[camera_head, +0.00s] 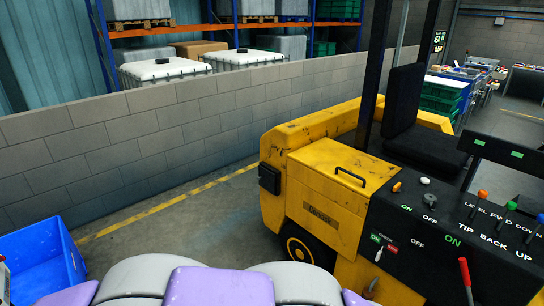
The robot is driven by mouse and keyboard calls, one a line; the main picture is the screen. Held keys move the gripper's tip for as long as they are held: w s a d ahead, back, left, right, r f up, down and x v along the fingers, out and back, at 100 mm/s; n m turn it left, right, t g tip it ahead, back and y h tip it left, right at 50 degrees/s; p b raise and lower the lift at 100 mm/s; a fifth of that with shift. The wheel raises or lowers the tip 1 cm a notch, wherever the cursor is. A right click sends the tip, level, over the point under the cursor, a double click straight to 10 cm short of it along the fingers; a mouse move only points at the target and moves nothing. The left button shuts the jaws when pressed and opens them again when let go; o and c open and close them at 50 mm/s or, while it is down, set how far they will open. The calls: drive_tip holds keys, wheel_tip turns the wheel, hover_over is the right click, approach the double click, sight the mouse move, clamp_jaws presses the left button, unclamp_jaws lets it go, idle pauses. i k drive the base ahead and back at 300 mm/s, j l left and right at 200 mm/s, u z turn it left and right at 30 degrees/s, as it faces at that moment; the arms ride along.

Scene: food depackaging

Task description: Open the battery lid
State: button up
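A yellow forklift (300,200) stands right of the middle, with worn, scratched paint. The lid with the bar handle (350,176) on its rear top, which looks like the battery lid (325,158), lies flat and appears shut. My gripper is not in view. Only purple and grey-white parts, apparently of my own body, show along the bottom edge, and they hide the floor in front of the forklift.
A black control panel (430,230) with coloured levers and a red lever (466,281) lies right of the lid. A black seat (405,105) stands behind. A grey block wall (150,138) runs at the left. A blue bin (42,262) stands lower left. Floor between is clear.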

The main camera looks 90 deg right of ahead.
sight(364, 173)
drive_tip(key=z, duration=1)
drive_tip(key=k+z, duration=0.1)
drive_tip(key=z, duration=1.4)
drive_tip(key=k+z, duration=0.1)
drive_tip(key=z, duration=0.85)
drive_tip(key=i+l+z, duration=0.1)
drive_tip(key=z, duration=0.15)
drive_tip(key=i+l+u, duration=0.25)
drive_tip(key=i+l, duration=1.4)
